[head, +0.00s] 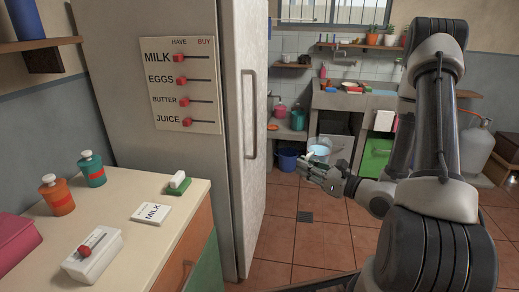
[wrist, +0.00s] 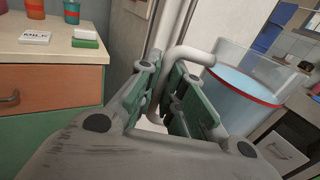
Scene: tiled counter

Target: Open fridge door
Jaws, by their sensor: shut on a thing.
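The tall grey fridge (head: 170,100) stands left of centre in the head view. Its door (head: 256,190) faces right and looks closed against the body. A long vertical door handle (head: 250,115) runs down the door front. My gripper (head: 325,178) is right of the door, apart from the door handle. In the wrist view my gripper (wrist: 173,100) is shut on the white curved handle of a clear jug (wrist: 245,85) with blue contents and a red band. The jug (head: 319,150) looks small in the head view. The fingers partly hide its handle.
A counter (head: 120,195) at left holds bottles, a milk card (head: 152,213) and a white box with a red knob (head: 92,255). A sink unit (head: 350,100) stands at the back, with a blue bucket (head: 287,161) on the floor. Tiled floor before the fridge is clear.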

